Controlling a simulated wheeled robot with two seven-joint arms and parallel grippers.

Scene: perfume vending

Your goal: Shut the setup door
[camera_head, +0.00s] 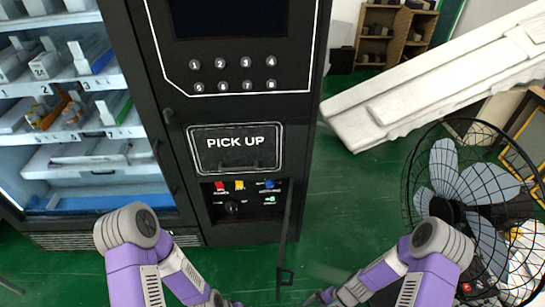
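The black vending machine (320,60) stands in front of me. Its setup door (291,215) seems to be the narrow dark panel seen nearly edge-on, swung open toward me from the lower right of the front. A dark handle (285,277) shows near its lower end. Left of the door the setup recess (220,214) is exposed, with red, yellow, blue and green controls and a black knob. My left gripper (236,303) is at the bottom edge, left of the handle, mostly cut off. My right gripper (318,297) is low, right of the handle and apart from it. Fingers are unclear.
The PICK UP flap (237,148) is above the recess. Glass-fronted shelves (75,140) with goods are at left. A black fan (465,205) stands at right, close to my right arm. A white slab (430,85) leans behind. Green floor (335,215) is clear beside the door.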

